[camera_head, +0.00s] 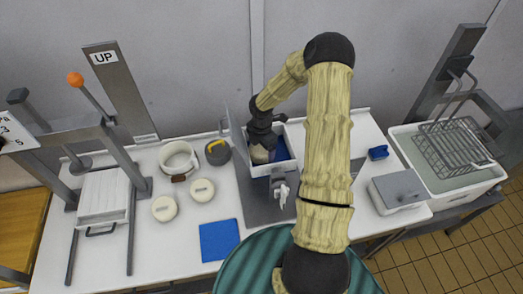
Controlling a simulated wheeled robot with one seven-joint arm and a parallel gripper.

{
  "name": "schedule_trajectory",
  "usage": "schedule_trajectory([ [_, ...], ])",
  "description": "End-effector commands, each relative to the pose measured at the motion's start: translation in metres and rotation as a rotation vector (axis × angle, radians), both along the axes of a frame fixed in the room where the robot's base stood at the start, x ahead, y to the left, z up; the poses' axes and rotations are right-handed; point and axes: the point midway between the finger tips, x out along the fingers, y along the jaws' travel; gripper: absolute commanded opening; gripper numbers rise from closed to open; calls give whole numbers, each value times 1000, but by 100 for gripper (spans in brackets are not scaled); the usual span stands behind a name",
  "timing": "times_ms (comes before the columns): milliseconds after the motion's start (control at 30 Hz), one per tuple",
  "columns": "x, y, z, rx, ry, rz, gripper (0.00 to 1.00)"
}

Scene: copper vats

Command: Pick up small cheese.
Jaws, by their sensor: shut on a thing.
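My gripper (261,146) is at the white bin with a blue inside (292,139), at the back middle of the table. It is shut on a small pale cheese (259,155), which shows just below the dark fingers at the bin's left side. The fingers hide part of this cheese, and I cannot tell whether it touches the bin. Two round cream cheeses, a left one (164,208) and a right one (202,190), lie flat on the white table, apart from my gripper.
A white pot (179,158) and a dark round item (217,152) stand left of the bin. A blue board (219,240) lies in front. A lidded grey box (398,190) and a basin with a wire basket (458,148) are at right. A press frame (105,195) stands left.

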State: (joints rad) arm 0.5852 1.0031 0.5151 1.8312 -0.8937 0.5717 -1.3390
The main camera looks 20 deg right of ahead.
Motion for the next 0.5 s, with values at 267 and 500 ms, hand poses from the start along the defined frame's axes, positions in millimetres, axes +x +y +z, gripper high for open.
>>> schedule_trajectory([
  [267,1,-3,4,-1,-4,-1,42],
  [500,1,-5,35,-2,-7,-2,42],
])
